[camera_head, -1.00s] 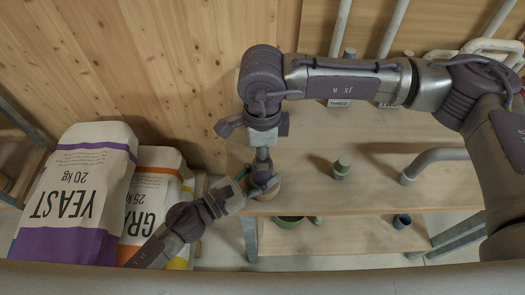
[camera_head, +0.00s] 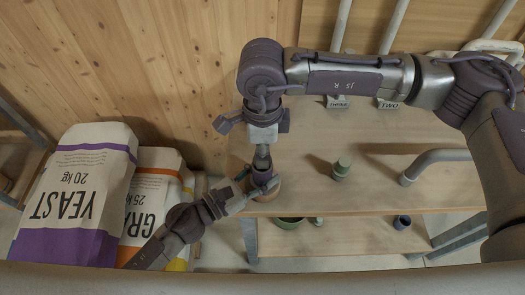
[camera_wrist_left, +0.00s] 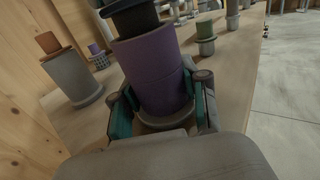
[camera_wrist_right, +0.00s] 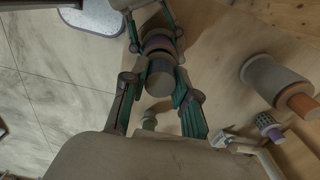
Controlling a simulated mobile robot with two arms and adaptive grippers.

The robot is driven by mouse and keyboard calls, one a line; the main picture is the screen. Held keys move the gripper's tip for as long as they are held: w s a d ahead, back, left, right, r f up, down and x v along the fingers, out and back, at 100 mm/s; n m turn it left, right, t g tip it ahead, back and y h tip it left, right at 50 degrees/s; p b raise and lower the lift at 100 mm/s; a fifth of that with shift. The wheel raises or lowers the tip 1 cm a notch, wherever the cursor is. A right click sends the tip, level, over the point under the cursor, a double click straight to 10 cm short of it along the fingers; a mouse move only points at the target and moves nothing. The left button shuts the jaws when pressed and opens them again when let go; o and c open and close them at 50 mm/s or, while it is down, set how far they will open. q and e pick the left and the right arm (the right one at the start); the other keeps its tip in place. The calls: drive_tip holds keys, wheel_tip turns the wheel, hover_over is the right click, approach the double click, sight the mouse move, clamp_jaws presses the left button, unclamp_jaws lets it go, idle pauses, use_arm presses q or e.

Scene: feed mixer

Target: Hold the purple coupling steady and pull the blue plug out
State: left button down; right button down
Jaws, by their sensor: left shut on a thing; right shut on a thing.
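The purple coupling (camera_head: 262,173) stands upright near the left edge of the table. In the left wrist view the coupling (camera_wrist_left: 158,70) sits between the fingers of my left gripper (camera_wrist_left: 160,103), which is shut on it from the side. A dark collar (camera_wrist_left: 132,18) shows at its top. My right gripper (camera_head: 263,150) points down above the coupling. In the right wrist view its fingers close around a dark grey-blue cylinder (camera_wrist_right: 160,78), which looks like the blue plug, in line with the purple coupling. I cannot tell whether plug and coupling are still joined.
A green-topped fitting (camera_head: 341,168) stands on the table (camera_head: 300,205) to the right, with a bent grey pipe (camera_head: 435,156) beyond. A yeast sack (camera_head: 75,195) and a grain sack (camera_head: 150,195) stand at the left. A green bowl (camera_head: 289,222) is on the lower shelf.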

drive_tip(key=shift+r, duration=0.5)
drive_tip(key=shift+r, duration=2.45)
use_arm(q)
drive_tip(key=c, duration=0.5)
unclamp_jaws()
